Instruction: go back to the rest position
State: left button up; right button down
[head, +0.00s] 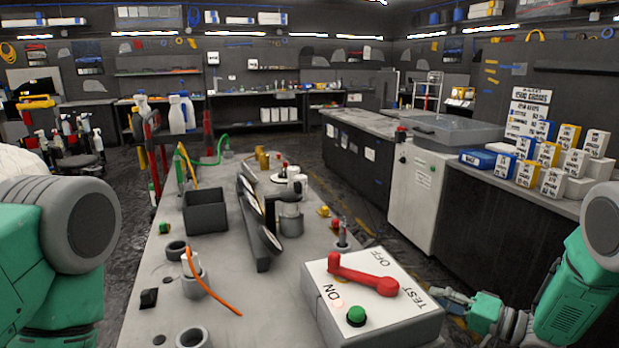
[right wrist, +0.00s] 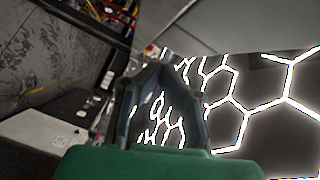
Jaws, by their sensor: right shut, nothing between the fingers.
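My right gripper (head: 452,299) is at the lower right of the head view, just right of the white test box (head: 402,318), and partly cut off from clear sight by its small size. In the right wrist view its fingers (right wrist: 152,66) come together at the tips with nothing between them. My left arm shows only as a green and grey upper part at the left edge; the left gripper is outside the view. The test box carries a red lever (head: 362,274) and a green button (head: 356,315).
A grey workbench (head: 225,285) fills the middle, with a black bin (head: 205,211), a dark upright rack and several small tools. A long counter with boxes (head: 550,180) and a white cabinet (head: 415,195) stand at the right. Dark floor shows between bench and counter.

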jog(key=s+a+f+g+h, duration=0.1)
jog(key=s+f+g+h, duration=0.1)
jog(key=s+f+h, duration=1.05)
jog(key=s+f+n+g, duration=0.1)
jog(key=s+f+g, duration=0.1)
jog(key=s, duration=0.7)
jog(key=s+d+f+n+g, duration=0.1)
jog(key=s+f+n+g, duration=0.1)
jog(key=s, duration=0.8)
jog(key=s+f+n+g+b, duration=0.1)
jog(key=s+g, duration=0.3)
jog(key=s, duration=0.6)
jog(key=shift+d+f+n+g+h, duration=0.3)
jog(key=shift+d+f+n+h, duration=0.1)
jog(key=shift+n+h, duration=0.1)
jog(key=shift+w+a, duration=0.2)
jog(key=shift+a, duration=0.15)
jog(key=shift+d, duration=0.15)
